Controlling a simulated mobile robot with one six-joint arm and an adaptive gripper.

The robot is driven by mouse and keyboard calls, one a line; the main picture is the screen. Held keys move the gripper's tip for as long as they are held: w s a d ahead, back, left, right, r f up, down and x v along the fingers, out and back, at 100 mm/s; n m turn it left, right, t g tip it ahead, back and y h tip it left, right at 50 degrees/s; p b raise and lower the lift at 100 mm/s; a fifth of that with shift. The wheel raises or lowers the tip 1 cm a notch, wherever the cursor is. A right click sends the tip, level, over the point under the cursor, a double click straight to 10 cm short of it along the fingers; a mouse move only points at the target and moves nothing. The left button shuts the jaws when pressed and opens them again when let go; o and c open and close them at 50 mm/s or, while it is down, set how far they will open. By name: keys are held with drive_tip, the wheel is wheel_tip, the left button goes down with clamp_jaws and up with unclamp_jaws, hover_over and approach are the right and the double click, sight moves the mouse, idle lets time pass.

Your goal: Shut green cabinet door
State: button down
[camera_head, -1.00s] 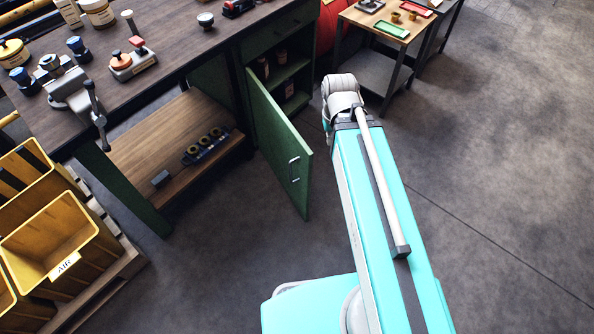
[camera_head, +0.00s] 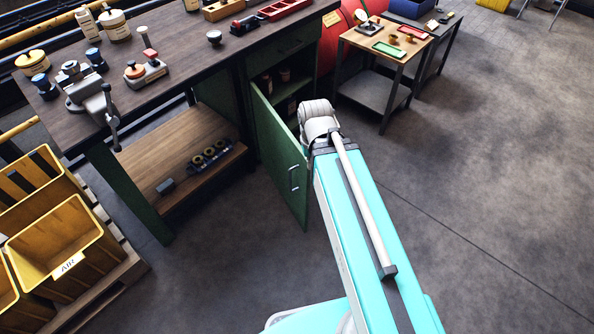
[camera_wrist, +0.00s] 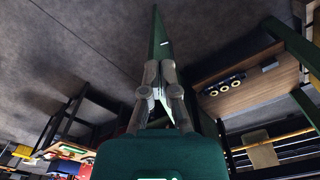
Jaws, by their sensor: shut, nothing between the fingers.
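The green cabinet door (camera_head: 281,157) hangs open from the cabinet under the workbench, swung out towards me, with a silver handle (camera_head: 292,178) on its left-facing side. The open cabinet (camera_head: 276,71) shows shelves with small items behind it. In the head view my arm reaches to the right of the door and its end overlaps the cabinet front; the gripper is hidden there. In the wrist view my gripper (camera_wrist: 158,95) is shut and empty, and the door (camera_wrist: 159,50) shows nearly edge-on just beyond the fingertips. I cannot tell whether they touch.
The workbench (camera_head: 178,62) carries a vise (camera_head: 88,95) and other tools. Its lower wooden shelf (camera_head: 160,150) is left of the door. Yellow bins (camera_head: 65,250) stand at the left. A small table (camera_head: 372,45) stands beyond the cabinet. The floor at right is clear.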

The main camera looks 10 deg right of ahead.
drive_tip(key=w+a+f+n+t+h+b, duration=0.1)
drive_tip(key=w+a+f+n+h+b, duration=0.3)
drive_tip(key=w+f+n+b, duration=0.3)
drive_tip(key=w+a+f+n+t+h+b, duration=0.1)
drive_tip(key=w+a+f+n+h+b, duration=0.3)
drive_tip(key=w+a+f+n+b, duration=0.3)
drive_tip(key=shift+a+f+n+h+b, duration=0.25)
drive_tip(key=shift+f+n+b, duration=1.45)
drive_tip(key=shift+n+b, duration=2.3)
drive_tip(key=shift+d+f+m+b, duration=0.1)
drive_tip(key=shift+d+m+b, duration=0.1)
drive_tip(key=shift+m+b, duration=0.25)
